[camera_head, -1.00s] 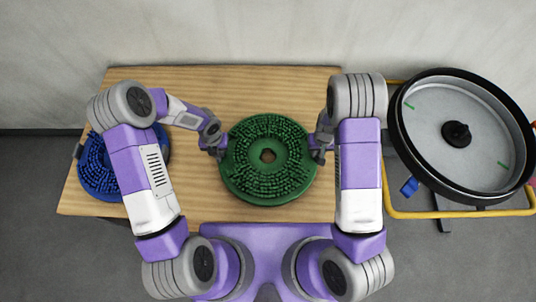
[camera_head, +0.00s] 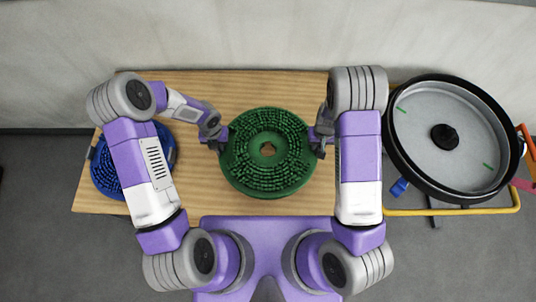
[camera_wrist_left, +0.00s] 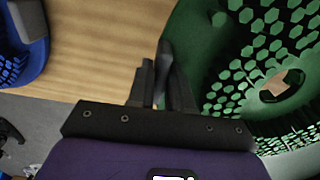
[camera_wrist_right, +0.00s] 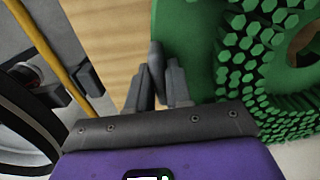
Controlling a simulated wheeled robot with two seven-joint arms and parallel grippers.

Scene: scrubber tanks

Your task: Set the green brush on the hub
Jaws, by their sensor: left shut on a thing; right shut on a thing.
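The round green brush (camera_head: 267,190) is held bristles up between my two grippers, above or at the wooden table; I cannot tell its exact height. It has a hole in its centre. My left gripper (camera_head: 218,145) is shut on its left rim, also in the left wrist view (camera_wrist_left: 163,85). My right gripper (camera_head: 319,145) is shut on its right rim, also in the right wrist view (camera_wrist_right: 157,80). The hub (camera_head: 445,137) is a black knob in the middle of a grey, black-rimmed round tank (camera_head: 420,165) at the right, with green marks inside.
A blue brush (camera_head: 104,176) lies at the left of the wooden table (camera_head: 290,85), partly behind my left arm. A yellow frame (camera_head: 460,211) and a blue part (camera_head: 399,187) stand by the tank. A pale wall (camera_head: 250,35) closes off the back.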

